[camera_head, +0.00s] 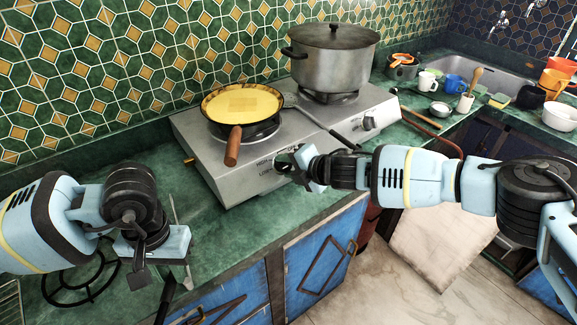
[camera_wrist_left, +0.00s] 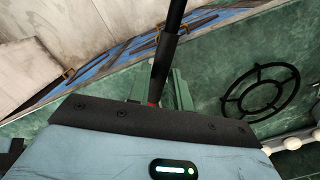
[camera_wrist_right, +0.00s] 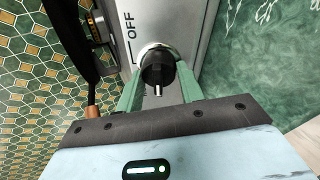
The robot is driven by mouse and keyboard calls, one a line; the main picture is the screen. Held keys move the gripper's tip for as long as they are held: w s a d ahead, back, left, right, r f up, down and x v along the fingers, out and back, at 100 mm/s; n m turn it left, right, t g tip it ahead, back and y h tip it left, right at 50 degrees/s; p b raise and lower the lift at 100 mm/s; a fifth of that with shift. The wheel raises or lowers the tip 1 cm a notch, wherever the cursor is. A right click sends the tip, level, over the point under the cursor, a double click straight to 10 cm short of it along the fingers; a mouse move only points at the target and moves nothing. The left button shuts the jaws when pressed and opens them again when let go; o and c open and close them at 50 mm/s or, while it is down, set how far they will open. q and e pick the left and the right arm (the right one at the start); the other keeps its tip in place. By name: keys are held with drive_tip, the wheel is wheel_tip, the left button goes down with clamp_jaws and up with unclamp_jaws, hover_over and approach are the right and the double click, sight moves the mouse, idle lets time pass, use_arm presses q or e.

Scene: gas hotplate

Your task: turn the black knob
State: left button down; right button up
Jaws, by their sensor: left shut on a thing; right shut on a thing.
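The black knob (camera_wrist_right: 158,65) is on the front panel of the hotplate (camera_wrist_right: 185,15), beside the word OFF, in the right wrist view. The green fingers of my right gripper (camera_wrist_right: 160,85) are shut around it. In the head view the knob (camera_head: 284,166) is mostly hidden by my right gripper (camera_head: 299,169), which reaches the panel from the right. My left gripper (camera_head: 172,268) is low at the left, over the counter's front edge. In the left wrist view my left gripper (camera_wrist_left: 160,92) is shut on a thin black rod (camera_wrist_left: 166,52).
A pan (camera_head: 210,112) with yellow food sits on the left burner, its wooden handle pointing forward. A lidded pot (camera_head: 333,70) stands on the right burner. A second knob (camera_head: 369,123) is at the right. Cups and bowls crowd the sink side.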

drive_tip(key=o, duration=1)
use_arm(q)
drive_tip(key=shift+r, duration=0.1)
drive_tip(key=shift+t, duration=0.5)
drive_tip(key=r, duration=0.2)
drive_tip(key=r+p, duration=0.2)
drive_tip(key=r, duration=0.1)
drive_tip(key=shift+w+r, duration=0.35)
drive_tip(key=shift+r, duration=0.1)
use_arm(e)
drive_tip(key=v, duration=1.2)
